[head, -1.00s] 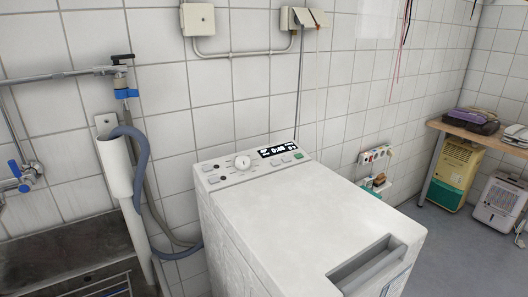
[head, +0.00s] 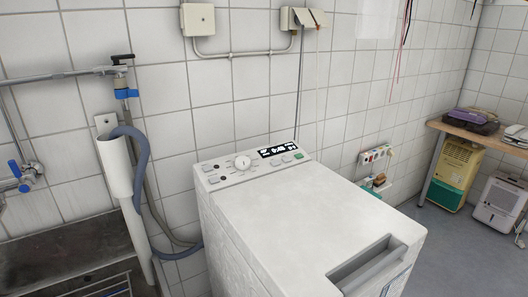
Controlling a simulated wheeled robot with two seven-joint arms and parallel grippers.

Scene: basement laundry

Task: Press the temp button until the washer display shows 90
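The white washer (head: 300,208) stands in the middle of the head view, against the tiled wall. Its control panel runs along the back edge of the top. Which button is temp cannot be read. Neither of my grippers shows in this view.
A blue-grey hose (head: 143,170) and a grey standpipe (head: 117,165) stand left of the washer. A dark sink (head: 70,245) is at lower left. A wooden bench (head: 450,130) with a yellow-green unit (head: 456,175) and a white dehumidifier (head: 498,203) stand at the right. Floor right of the washer is clear.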

